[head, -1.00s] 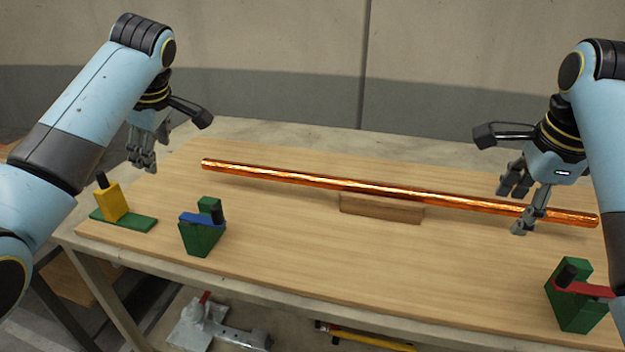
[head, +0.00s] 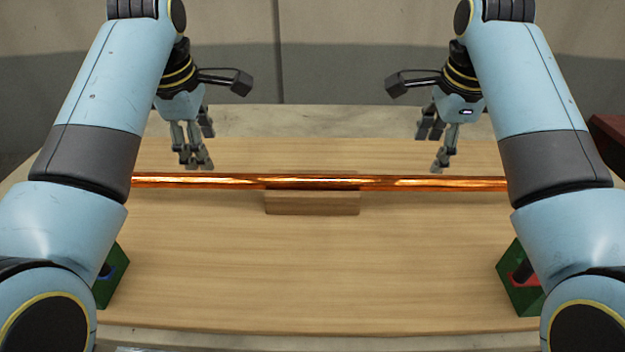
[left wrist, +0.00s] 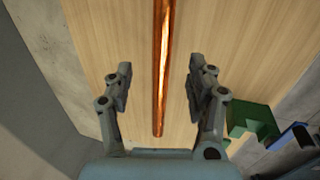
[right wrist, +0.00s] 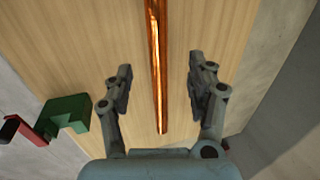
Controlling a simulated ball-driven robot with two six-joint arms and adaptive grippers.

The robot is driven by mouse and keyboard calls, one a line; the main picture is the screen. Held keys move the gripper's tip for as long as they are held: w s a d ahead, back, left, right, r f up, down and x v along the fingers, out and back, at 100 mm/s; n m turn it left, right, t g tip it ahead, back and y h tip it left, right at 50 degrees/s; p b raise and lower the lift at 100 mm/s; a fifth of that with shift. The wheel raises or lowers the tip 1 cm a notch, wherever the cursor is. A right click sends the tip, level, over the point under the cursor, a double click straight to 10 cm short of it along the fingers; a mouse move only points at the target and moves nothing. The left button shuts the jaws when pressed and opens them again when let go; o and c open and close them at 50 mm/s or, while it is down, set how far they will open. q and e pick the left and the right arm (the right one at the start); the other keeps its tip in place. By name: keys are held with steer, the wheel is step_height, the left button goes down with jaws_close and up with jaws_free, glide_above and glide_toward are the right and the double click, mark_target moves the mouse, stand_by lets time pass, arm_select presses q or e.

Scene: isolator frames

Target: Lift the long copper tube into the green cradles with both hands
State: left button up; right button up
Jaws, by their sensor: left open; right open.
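The long copper tube (head: 320,181) lies level across the table, resting on a wooden block (head: 312,203). Its ends in the head view are behind my arms. My left gripper (head: 198,165) is open and empty above the tube's left part; in the left wrist view the tube (left wrist: 161,70) runs between its fingers. My right gripper (head: 437,165) is open and empty above the right part; the tube (right wrist: 157,70) runs between its fingers too. A green cradle with a blue part (head: 113,277) stands at front left, one with a red part (head: 515,285) at front right, both partly hidden by my arms.
The wooden table (head: 310,280) is clear in front of the block. A concrete-coloured wall (head: 340,60) rises behind. A dark red object (head: 612,140) shows at the right edge.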

mark_target(216, 174)
arm_select(q)
steer(key=x, duration=0.9)
steer(key=shift+s+f, duration=0.15)
steer(key=shift+f, duration=0.1)
arm_select(e)
steer(key=x, duration=0.9)
steer(key=shift+s+f, duration=0.15)
steer(key=shift+f, duration=0.05)
arm_select(q)
steer(key=shift+c, duration=0.3)
arm_select(e)
steer(key=shift+c, duration=0.3)
arm_select(q)
jaws_close()
arm_select(e)
jaws_close()
arm_select(q)
steer(key=shift+r, duration=0.2)
arm_select(e)
steer(key=shift+r, duration=0.2)
